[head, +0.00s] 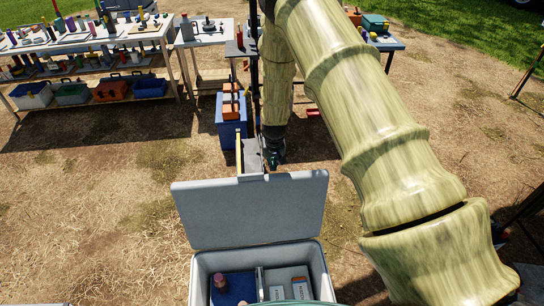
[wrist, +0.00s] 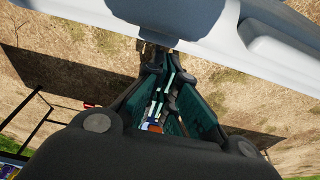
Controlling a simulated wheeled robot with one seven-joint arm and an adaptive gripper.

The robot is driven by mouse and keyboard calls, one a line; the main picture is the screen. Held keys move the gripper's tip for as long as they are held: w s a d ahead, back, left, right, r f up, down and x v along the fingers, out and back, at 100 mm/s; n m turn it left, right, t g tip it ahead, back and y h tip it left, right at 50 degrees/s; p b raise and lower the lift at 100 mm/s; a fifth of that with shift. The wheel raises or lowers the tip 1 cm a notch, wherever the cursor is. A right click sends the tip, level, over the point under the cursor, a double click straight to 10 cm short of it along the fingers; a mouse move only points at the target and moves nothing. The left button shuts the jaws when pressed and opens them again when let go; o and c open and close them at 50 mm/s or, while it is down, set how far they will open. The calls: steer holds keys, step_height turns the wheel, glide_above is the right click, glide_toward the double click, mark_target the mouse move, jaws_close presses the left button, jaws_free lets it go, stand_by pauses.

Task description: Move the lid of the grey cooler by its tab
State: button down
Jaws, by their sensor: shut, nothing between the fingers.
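The grey cooler (head: 204,268) stands open at the bottom of the head view. A blue-grey projection, perhaps the tab (wrist: 165,14), shows there, partly cut off by the frame. My gripper (head: 273,160) is just beyond the lid's top edge in the head view. In the wrist view its fingers (wrist: 158,48) are shut and empty, with the tips close to the lid; I cannot tell whether they touch.
Inside the cooler are a bottle with a pinkish cap (head: 219,281) and white boxes (head: 298,287). A blue container (head: 230,128) stands behind the lid. A long table (head: 85,45) with several bottles and bins is at the back left. Dry ground left of the cooler is clear.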

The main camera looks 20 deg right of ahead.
steer(key=shift+s+a+r, duration=0.15)
steer(key=shift+s, duration=0.45)
steer(key=shift+w, duration=0.1)
